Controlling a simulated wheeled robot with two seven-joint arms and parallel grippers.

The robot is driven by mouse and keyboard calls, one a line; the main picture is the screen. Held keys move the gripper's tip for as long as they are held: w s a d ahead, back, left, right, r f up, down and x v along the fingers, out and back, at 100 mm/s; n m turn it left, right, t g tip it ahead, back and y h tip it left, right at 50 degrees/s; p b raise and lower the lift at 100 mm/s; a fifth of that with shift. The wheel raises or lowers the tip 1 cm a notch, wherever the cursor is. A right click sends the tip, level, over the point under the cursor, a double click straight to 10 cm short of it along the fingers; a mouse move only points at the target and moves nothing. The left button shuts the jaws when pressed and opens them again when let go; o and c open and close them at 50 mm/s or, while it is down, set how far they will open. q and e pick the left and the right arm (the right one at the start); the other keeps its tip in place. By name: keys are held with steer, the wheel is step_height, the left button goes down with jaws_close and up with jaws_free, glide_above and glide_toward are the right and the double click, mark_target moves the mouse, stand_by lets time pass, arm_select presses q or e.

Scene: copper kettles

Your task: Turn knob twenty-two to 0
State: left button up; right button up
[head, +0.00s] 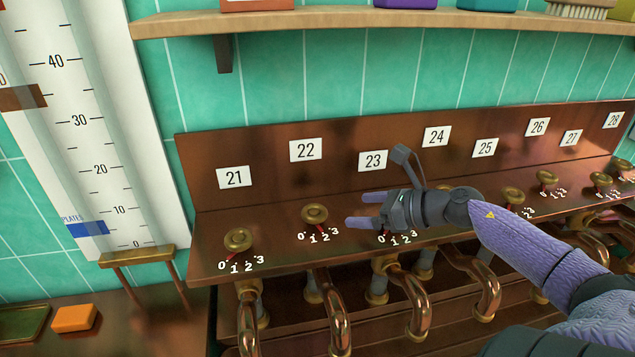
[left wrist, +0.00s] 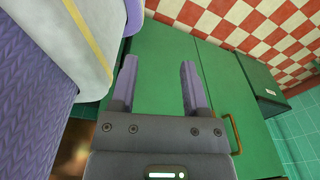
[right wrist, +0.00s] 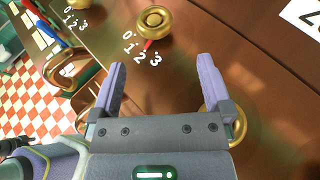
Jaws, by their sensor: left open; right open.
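Knob twenty-two (head: 314,213) is a round brass knob on the brown ledge below the card 22 (head: 306,150). Its red pointer appears to point at about 2 on the white 0 to 3 scale. It also shows in the right wrist view (right wrist: 154,18), ahead of the fingers. My right gripper (head: 367,210) is open and empty, to the right of this knob and apart from it. Its fingers (right wrist: 155,85) point toward the knob. My left gripper (left wrist: 157,85) is open and empty over green panels, outside the head view.
Knob 21 (head: 238,240) stands to the left. Knob 23 is mostly covered by my right gripper; part shows in the right wrist view (right wrist: 238,128). Copper pipes (head: 336,315) run below the ledge. A wooden shelf (head: 400,18) crosses above. A gauge (head: 100,110) stands at left.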

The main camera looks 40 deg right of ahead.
mark_target(321, 212)
steer(key=shift+w+a+f+b, duration=0.55)
steer(key=shift+w+a+b, duration=0.25)
steer(key=shift+w+b, duration=0.1)
steer(key=b+x, duration=0.1)
steer(key=x, duration=0.3)
steer(key=shift+w+f+b, duration=0.1)
steer(key=shift+w+b, duration=0.25)
steer(key=shift+b, duration=0.05)
steer(key=shift+w+a+f, duration=0.15)
steer(key=shift+w+a, duration=0.1)
steer(key=shift+w, duration=0.3)
steer(key=shift+w+a+f, duration=0.15)
steer(key=shift+w, duration=0.2)
arm_select(q)
steer(key=f, duration=0.2)
steer(key=a+f, duration=0.1)
steer(key=shift+s+f, duration=0.3)
steer(key=shift+f, duration=0.1)
steer(key=shift+d, duration=0.1)
